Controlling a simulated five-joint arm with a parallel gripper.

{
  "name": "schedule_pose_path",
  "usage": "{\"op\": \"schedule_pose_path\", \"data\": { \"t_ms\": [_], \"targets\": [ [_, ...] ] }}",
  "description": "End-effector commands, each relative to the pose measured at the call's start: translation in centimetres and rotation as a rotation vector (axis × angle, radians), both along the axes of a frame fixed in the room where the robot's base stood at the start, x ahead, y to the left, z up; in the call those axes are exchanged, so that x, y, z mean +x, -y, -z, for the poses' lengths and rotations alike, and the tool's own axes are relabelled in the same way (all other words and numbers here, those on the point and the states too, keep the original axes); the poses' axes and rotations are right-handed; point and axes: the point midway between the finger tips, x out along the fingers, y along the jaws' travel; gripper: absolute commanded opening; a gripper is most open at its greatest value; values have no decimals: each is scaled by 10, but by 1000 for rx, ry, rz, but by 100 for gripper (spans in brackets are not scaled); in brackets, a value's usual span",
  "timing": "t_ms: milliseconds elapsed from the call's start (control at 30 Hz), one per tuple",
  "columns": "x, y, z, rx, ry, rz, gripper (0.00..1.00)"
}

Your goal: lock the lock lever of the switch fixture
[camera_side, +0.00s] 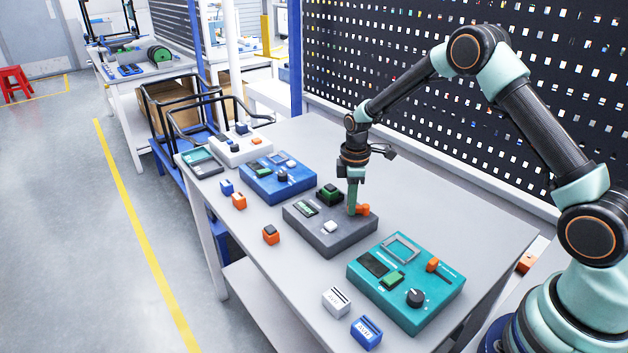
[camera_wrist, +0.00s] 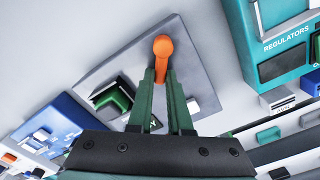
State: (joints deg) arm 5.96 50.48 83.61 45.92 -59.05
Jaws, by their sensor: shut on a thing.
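The orange lever (camera_side: 363,209) sits on the dark grey fixture (camera_side: 325,241), near its back right corner. My gripper (camera_side: 354,208) reaches straight down to it. In the wrist view, my green fingers (camera_wrist: 161,78) are shut on the lever (camera_wrist: 163,47), whose rounded orange end sticks out past the fingertips. The fixture (camera_wrist: 180,42) also carries a green block (camera_side: 329,194), a small display (camera_side: 307,209) and a white button (camera_side: 330,227). The fingers hide the rest of the lever, and I cannot tell whether it is at its locked end.
A teal panel (camera_side: 432,309) with its own orange part stands to the right, and a blue panel (camera_side: 265,188) to the left. Small blocks, such as an orange one (camera_side: 271,234), lie along the front. A perforated board (camera_side: 420,80) rises behind the table. Bare tabletop separates the panels.

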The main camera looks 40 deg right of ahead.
Motion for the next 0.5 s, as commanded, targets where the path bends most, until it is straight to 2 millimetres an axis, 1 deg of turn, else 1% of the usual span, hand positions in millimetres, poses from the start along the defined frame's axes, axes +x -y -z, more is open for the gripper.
{"op": "schedule_pose_path", "data": {
  "t_ms": [200, 500],
  "targets": [
    [2, 2, 0, -1, 1, 56, 0],
    [2, 2, 0, 0, 1, 72, 0]
  ]
}}
